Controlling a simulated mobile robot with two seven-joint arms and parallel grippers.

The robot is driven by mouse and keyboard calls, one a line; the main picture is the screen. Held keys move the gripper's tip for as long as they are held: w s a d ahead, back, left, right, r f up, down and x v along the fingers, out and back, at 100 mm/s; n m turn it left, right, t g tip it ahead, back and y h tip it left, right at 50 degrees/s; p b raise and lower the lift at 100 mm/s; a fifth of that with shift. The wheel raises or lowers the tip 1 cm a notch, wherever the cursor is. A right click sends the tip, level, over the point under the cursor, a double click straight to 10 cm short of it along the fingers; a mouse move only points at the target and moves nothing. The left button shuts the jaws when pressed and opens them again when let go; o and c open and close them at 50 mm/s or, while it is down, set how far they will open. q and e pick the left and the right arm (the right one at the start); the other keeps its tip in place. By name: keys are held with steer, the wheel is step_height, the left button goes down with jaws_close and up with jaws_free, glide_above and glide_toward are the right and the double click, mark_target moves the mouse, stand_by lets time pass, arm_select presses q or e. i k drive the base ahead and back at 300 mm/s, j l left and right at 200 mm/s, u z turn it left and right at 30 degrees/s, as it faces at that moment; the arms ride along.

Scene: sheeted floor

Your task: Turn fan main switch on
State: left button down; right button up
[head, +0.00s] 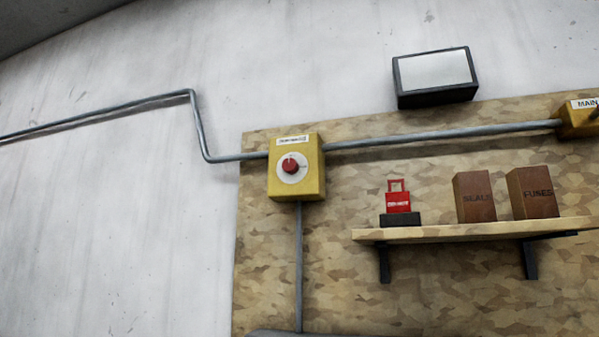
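A yellow switch box (312,168) with a red round knob (290,166) on a white dial is fixed to the wooden board, left of centre in the head view. The label above its knob is too small to read. A second yellow box (576,122) labelled "MAIN" sits at the right edge, partly cut off, with part of a dark handle showing. Which box is the fan main switch cannot be told. Neither of my grippers is in view.
A wooden shelf (470,233) on dark brackets holds a red padlock-shaped item (397,200) and brown boxes marked "SEALS" (475,197) and "FUSES" (532,192). A dark-framed floodlight or panel (434,75) is above. Grey conduit (440,133) joins the yellow boxes.

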mark_target(290, 166)
steer(key=i+j+u, duration=0.15)
steer(key=j, duration=0.25)
steer(key=i+j+u, duration=0.15)
steer(key=j, duration=0.25)
steer(key=i+j+u, duration=0.15)
steer(key=j, duration=0.2)
steer(key=i, duration=0.05)
